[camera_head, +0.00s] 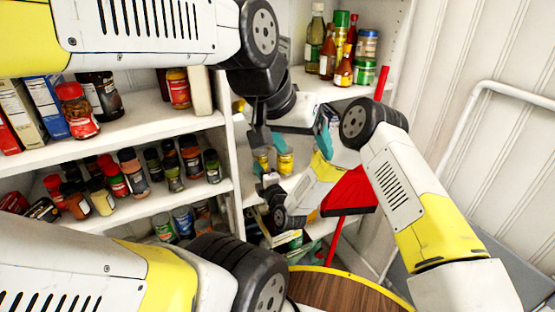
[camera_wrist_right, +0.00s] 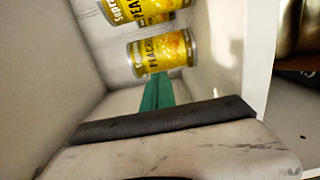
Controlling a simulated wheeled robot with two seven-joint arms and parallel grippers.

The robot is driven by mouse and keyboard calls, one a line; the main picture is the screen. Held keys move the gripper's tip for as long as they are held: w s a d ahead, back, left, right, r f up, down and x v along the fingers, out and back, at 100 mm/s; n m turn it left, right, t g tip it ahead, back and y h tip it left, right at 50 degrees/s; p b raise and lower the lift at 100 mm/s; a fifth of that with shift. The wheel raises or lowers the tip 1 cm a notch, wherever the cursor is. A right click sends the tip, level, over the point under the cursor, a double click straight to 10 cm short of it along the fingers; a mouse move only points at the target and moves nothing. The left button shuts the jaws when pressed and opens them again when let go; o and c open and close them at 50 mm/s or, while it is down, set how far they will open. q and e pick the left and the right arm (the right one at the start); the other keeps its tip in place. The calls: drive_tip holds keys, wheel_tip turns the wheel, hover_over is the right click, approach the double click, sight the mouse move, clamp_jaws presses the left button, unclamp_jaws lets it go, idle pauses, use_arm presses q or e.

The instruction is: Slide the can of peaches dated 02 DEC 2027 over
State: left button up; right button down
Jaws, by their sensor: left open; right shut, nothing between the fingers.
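Two yellow peach cans, the left one (camera_head: 262,160) and the right one (camera_head: 285,162), stand on the corner shelf in the head view. The right wrist view shows a near can (camera_wrist_right: 162,53) and another can (camera_wrist_right: 125,9) above it in the picture, with part of a further can behind. No date is readable. My right gripper (camera_head: 259,170) is shut and empty beside the left can. Its teal fingers (camera_wrist_right: 158,92) reach up to the near can's edge; I cannot tell if they touch.
Jars and boxes fill the left shelves (camera_head: 150,145). Bottles and jars stand on the upper right shelf (camera_head: 318,84). A shelf wall (camera_wrist_right: 257,60) closely bounds the right gripper. A red bar (camera_head: 382,83), a white rail (camera_head: 470,115) and a round wooden top (camera_head: 345,292) are nearby.

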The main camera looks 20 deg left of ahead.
drive_tip(key=w, duration=0.9)
drive_tip(key=shift+w+a, duration=0.15)
drive_tip(key=shift+w, duration=0.05)
